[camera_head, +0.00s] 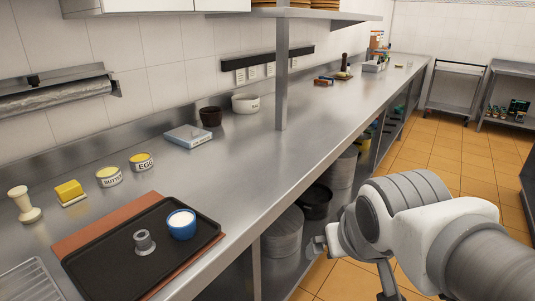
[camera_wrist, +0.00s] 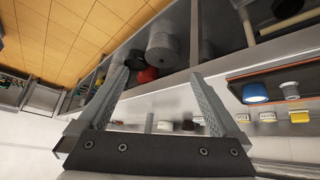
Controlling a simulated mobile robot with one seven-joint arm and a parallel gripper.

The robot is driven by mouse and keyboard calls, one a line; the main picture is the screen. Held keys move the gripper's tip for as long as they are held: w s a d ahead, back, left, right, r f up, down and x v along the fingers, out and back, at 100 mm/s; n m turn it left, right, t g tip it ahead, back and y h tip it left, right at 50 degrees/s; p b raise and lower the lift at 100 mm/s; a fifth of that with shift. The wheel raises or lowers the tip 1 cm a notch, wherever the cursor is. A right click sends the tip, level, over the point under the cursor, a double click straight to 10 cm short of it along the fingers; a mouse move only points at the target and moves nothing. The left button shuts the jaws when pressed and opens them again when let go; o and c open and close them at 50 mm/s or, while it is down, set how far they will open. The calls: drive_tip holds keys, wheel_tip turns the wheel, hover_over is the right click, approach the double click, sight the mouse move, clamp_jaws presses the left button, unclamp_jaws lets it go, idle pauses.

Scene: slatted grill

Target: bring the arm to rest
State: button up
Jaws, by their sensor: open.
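My gripper (camera_wrist: 157,76) shows in the wrist view with its two fingers spread wide apart and nothing between them. In the head view my arm (camera_head: 420,225) is at the lower right, over the orange tiled floor in front of the steel counter's (camera_head: 290,150) edge. The arm is clear of the counter top in that view. My fingers are only partly seen there, below the wrist. The wrist view is turned over, with the counter's underside and lower shelf seen beyond the fingers.
A black tray (camera_head: 100,262) with a blue-rimmed cup (camera_head: 182,224) and a small grey piece (camera_head: 144,242) lies at the counter's near left. Pots (camera_head: 283,235) stand on the lower shelf beside my arm. The floor (camera_head: 470,165) beyond is open.

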drive_tip(key=shift+g+y, duration=0.4)
drive_tip(key=shift+g, duration=0.3)
drive_tip(key=s, duration=0.5)
drive_tip(key=shift+a+f, duration=0.1)
drive_tip(key=shift+a, duration=0.3)
